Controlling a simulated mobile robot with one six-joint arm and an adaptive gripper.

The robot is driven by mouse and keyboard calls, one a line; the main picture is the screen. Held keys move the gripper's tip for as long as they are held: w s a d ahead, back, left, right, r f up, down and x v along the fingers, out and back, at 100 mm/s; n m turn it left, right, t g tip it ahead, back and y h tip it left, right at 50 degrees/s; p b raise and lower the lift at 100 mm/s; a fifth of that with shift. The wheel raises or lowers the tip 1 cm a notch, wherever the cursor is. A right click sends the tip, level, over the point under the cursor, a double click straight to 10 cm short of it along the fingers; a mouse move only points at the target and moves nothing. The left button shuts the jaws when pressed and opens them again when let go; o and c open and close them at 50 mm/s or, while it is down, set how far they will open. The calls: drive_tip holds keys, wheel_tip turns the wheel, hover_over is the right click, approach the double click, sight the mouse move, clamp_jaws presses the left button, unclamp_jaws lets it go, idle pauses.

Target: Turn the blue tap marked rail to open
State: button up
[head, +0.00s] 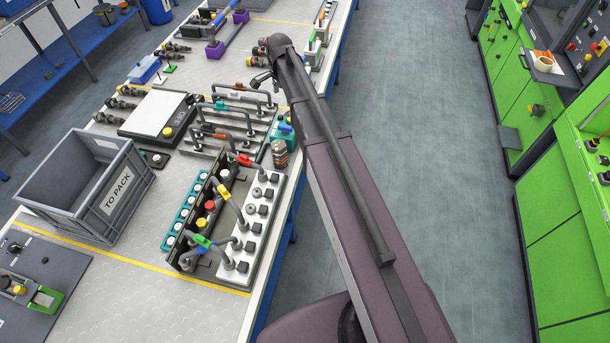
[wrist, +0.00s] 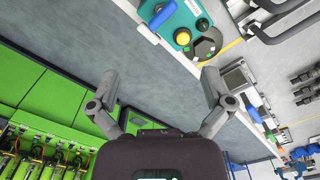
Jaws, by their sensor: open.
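A teal block with a blue tap handle (head: 285,128) stands near the bench's right edge in the head view, beside my arm. In the wrist view the blue handle (wrist: 161,17) lies across the teal block at the top, above and beyond the fingertips. The lettering on it is too small to read. My gripper (wrist: 160,78) is open and empty, its two fingers spread wide and apart from the handle. In the head view the gripper is mostly hidden behind the end of my arm.
Bent pipes with coloured handles (head: 226,193) and a white block with black knobs (head: 262,212) stand in front of the teal block. A grey TO PACK crate (head: 65,190) stands left. Green cabinets (head: 570,200) face the bench across a clear aisle.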

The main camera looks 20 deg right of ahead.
drive_tip(key=s+f+n+b, duration=0.5)
drive_tip(key=s+f+n, duration=0.1)
drive_tip(key=s, duration=0.7)
drive_tip(key=s+f+n+b, duration=0.6)
drive_tip(key=s+n, duration=0.2)
drive_tip(key=s, duration=0.4)
drive_tip(key=shift+s, duration=0.35)
